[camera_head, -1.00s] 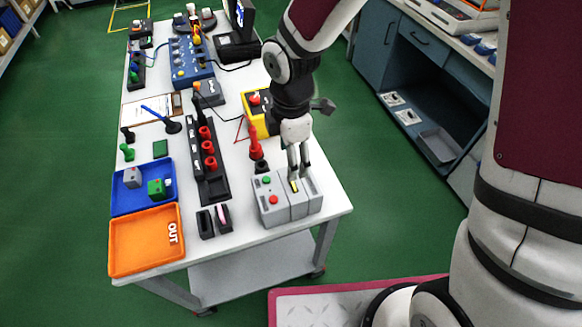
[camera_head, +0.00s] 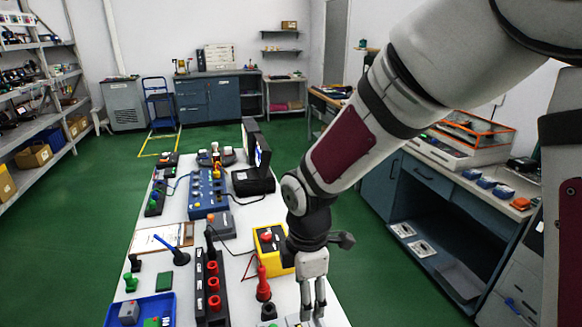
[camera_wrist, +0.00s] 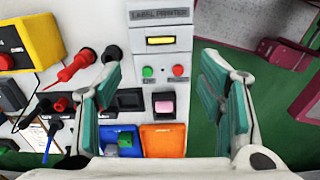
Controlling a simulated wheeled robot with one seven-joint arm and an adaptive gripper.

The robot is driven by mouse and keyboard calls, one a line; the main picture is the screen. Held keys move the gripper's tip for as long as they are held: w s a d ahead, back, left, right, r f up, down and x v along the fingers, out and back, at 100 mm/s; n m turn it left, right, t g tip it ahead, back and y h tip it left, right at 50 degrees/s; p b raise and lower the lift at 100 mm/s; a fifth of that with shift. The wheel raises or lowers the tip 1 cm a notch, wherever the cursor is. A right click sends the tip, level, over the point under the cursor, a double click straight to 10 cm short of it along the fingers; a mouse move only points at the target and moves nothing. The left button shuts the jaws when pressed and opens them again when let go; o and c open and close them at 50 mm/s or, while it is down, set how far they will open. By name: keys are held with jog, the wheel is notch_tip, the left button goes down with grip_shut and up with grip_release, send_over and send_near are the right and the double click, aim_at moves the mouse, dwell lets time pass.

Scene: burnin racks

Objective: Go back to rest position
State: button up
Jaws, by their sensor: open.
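My gripper (camera_head: 311,298) points down over the near right end of the white workbench in the head view. In the wrist view my gripper (camera_wrist: 165,95) is open, with green-lined fingers apart and nothing between them. Below it is the grey label printer (camera_wrist: 160,45), with a yellow slot, a green button and a red button. Its top edge just shows in the head view (camera_head: 293,319), mostly cut off by the frame. A pink-topped block (camera_wrist: 164,105) lies below the printer in the wrist view.
The yellow box (camera_head: 269,247) with a red button stands close beside my gripper. A red probe (camera_head: 263,285) and a black rack with red rings (camera_head: 213,284) stand to its left. A blue tray (camera_head: 141,312) is at the near left. Green floor is free right of the bench.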

jog(key=s+d+r+m+t, duration=0.2)
jog(key=d+r+m, duration=0.3)
jog(key=r, duration=0.2)
jog(key=s+d+r+m+t, duration=0.1)
jog(key=s+d+r+m, duration=0.2)
jog(key=d+r+m, duration=0.3)
jog(key=s+d+r+m+t, duration=0.2)
jog(key=s+d+r+m, duration=0.2)
jog(key=s+r+m, duration=0.3)
jog(key=shift+s+d+r+m, duration=0.3)
jog(key=shift+s+r+m, duration=0.05)
jog(key=shift+s+m, duration=0.8)
